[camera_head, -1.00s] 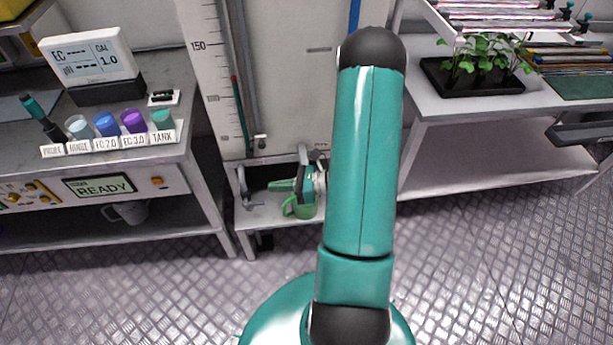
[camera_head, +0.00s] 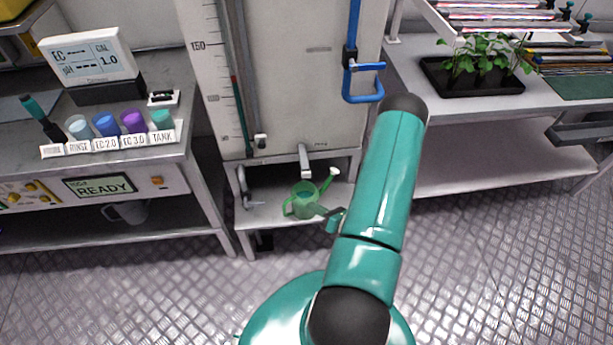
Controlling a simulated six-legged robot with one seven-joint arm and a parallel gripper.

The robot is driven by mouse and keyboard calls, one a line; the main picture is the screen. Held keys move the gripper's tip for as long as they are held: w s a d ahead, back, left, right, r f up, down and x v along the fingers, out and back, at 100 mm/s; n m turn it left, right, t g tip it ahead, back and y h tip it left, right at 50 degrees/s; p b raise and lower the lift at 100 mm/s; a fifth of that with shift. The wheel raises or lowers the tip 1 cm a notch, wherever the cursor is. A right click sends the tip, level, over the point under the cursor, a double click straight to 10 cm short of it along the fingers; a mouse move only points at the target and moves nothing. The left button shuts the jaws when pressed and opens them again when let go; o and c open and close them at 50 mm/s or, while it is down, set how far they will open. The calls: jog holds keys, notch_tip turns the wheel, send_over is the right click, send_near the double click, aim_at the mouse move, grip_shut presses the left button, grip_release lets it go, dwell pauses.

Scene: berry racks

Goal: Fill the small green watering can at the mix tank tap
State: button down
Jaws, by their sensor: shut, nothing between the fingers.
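The small green watering can (camera_head: 304,203) stands upright on the low shelf below the mix tank (camera_head: 300,90). Its spout points up to the right. The grey tap (camera_head: 305,160) comes out of the tank front directly above the can. I cannot see whether there is water in the can. My gripper (camera_head: 322,212) is just right of the can, small and partly hidden by my arm. It is shut and holds nothing. I cannot tell whether it touches the can.
A bench with a meter (camera_head: 88,55) and several coloured cups stands at the left. A grey jug (camera_head: 128,212) is on its lower shelf. A blue pipe (camera_head: 364,85) runs down the tank's right side. A seedling tray (camera_head: 480,75) sits on the right bench. The floor in front is clear.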

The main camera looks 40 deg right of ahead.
aim_at(306, 174)
jog(key=shift+w, duration=0.1)
jog(key=w+d, duration=0.5)
jog(key=w, duration=0.2)
jog(key=shift+w, duration=0.15)
dwell(2.0)
jog(key=shift+w+d, duration=0.25)
